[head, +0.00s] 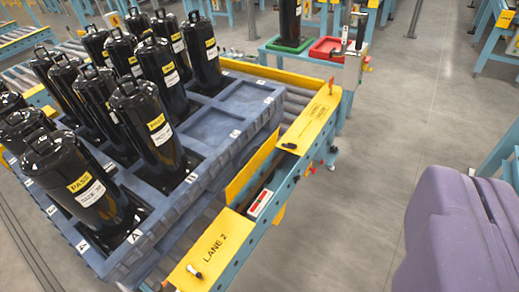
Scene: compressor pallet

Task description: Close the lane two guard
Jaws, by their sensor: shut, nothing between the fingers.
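A yellow plate lettered LANE 2 (214,246) lies flat on the blue conveyor rail in the lower middle of the head view, with a small dark-tipped knob near its lower end. Just beyond it, a plain yellow panel (252,164) stands raised along the pallet side of the rail; it looks like the lane two guard, swung open. Beside it the rail is uncovered, showing a dark gap and a small white and red part (259,203). A longer yellow cover (310,120) lies flat farther along.
A blue-grey pallet (206,155) with several upright black compressors (149,126) fills the left, close beside the raised panel. Green (287,45) and red (325,49) trays sit on a stand behind. Grey floor (400,110) is clear right of the rail.

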